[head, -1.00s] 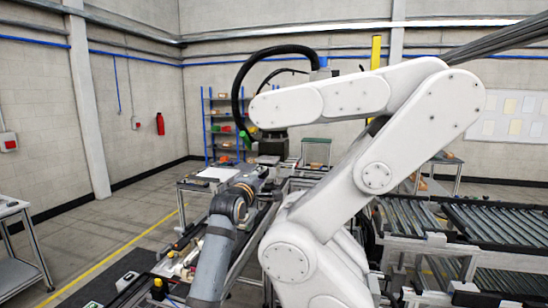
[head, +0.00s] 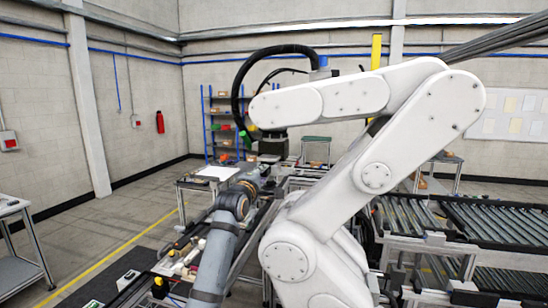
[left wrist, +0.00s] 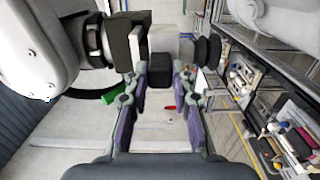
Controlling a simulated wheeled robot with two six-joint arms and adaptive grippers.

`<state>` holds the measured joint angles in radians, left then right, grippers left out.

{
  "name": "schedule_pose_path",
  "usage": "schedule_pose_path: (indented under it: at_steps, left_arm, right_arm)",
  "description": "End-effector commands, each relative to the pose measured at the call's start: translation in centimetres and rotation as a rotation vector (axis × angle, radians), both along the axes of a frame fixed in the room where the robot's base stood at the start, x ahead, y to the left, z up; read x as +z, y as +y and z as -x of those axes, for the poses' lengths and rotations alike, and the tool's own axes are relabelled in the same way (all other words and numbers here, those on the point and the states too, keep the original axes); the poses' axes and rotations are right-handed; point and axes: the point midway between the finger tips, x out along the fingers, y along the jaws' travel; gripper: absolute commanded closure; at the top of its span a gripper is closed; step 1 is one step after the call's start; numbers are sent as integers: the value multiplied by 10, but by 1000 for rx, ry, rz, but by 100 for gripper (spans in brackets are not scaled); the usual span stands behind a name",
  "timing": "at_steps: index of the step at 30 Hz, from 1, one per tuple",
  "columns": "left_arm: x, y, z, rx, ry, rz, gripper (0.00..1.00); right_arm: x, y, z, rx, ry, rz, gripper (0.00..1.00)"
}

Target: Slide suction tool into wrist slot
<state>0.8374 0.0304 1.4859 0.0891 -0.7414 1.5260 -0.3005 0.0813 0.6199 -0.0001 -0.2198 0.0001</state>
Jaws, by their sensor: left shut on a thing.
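A large white industrial arm (head: 375,178) stands in the middle of the head view, with a dark wrist block (head: 272,145) at its end. In the left wrist view this dark block (left wrist: 124,38) is at the upper left, beside the white arm's wrist. The suction tool (left wrist: 165,47) is a light grey body with black round cups to the right and a black grip block below. My left gripper (left wrist: 160,74) is shut on the black block. The tool is close beside the wrist block; I cannot tell whether they touch, and the slot's inside is hidden.
Roller conveyors (head: 495,222) stand to the right. A small table (head: 212,175) and a blue shelf rack (head: 222,118) are behind. A bench with loose parts (head: 185,262) is left of my arm. The floor at the left is open, with a yellow line.

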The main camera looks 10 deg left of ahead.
Motion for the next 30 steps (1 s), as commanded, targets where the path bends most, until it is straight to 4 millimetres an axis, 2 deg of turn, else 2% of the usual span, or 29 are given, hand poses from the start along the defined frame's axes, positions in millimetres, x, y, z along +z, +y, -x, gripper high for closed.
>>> schedule_pose_path:
  at_steps: [7, 18, 30]
  left_arm:
    - [3, 0, -1, 0, -4, 0, 100]
    - [3, 0, -16, 0, -4, 0, 100]
    - [2, 0, -16, 0, -4, 0, 100]
  right_arm:
    - [1, 0, 0, 0, 0, 0, 60]
    - [8, 0, 0, 0, 0, 0, 60]
    - [7, 0, 0, 0, -1, 0, 60]
